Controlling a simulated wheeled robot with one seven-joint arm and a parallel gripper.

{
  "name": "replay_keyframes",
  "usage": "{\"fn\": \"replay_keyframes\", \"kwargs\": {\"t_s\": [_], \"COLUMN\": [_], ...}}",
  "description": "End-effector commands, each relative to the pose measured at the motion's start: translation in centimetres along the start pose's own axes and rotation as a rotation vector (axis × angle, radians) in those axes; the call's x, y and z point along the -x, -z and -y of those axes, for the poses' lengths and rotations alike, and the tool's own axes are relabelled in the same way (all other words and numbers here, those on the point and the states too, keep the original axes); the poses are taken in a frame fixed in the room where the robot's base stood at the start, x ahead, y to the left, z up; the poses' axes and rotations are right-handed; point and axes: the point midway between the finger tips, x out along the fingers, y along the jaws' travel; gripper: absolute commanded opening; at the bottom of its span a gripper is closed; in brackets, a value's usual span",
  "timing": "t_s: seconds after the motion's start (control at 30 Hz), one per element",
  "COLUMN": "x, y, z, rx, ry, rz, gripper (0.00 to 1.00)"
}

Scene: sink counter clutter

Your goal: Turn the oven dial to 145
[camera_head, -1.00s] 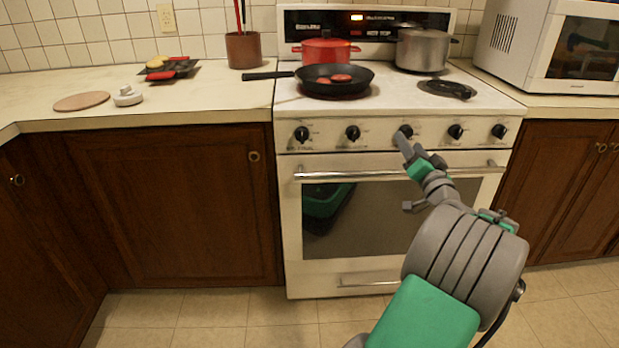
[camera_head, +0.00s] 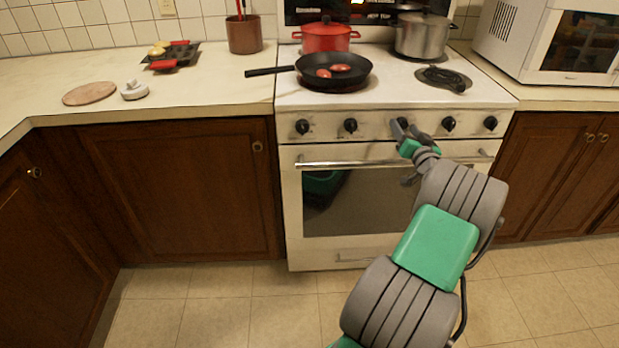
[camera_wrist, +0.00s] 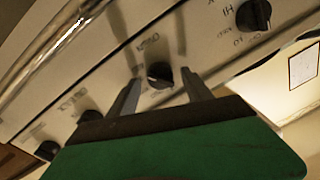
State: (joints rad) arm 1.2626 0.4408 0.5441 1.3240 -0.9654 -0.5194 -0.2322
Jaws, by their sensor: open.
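The white oven's front panel (camera_head: 375,124) carries a row of several black dials. My gripper (camera_head: 406,130) is at the middle dial (camera_head: 401,121), which it partly covers in the head view. In the wrist view, this black dial (camera_wrist: 158,75) lies between the two spread fingers of my gripper (camera_wrist: 160,87). The fingers are open on either side of it, and I cannot tell whether they touch it. Markings around the dial are too blurred to read, so its setting is unclear.
Neighbouring dials flank it at left (camera_head: 350,125) and right (camera_head: 448,124). The oven door handle (camera_head: 345,164) runs just below the panel. A black pan (camera_head: 318,84), a red pot (camera_head: 325,38) and a grey pot (camera_head: 422,36) stand on the stove.

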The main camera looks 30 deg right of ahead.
Motion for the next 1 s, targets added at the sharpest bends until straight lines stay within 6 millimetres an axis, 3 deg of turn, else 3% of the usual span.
{"fn": "replay_keyframes", "kwargs": {"t_s": [0.27,0.6,1.0], "x": [0.0,8.2,5.3], "y": [0.8,0.3,-5.2], "z": [0.4,0.0,7.8], "rx": [0.458,0.458,0.453], "ry": [0.004,0.0,0.143], "rz": [0.037,0.036,0.208], "gripper": [0.58,0.58,0.58]}}
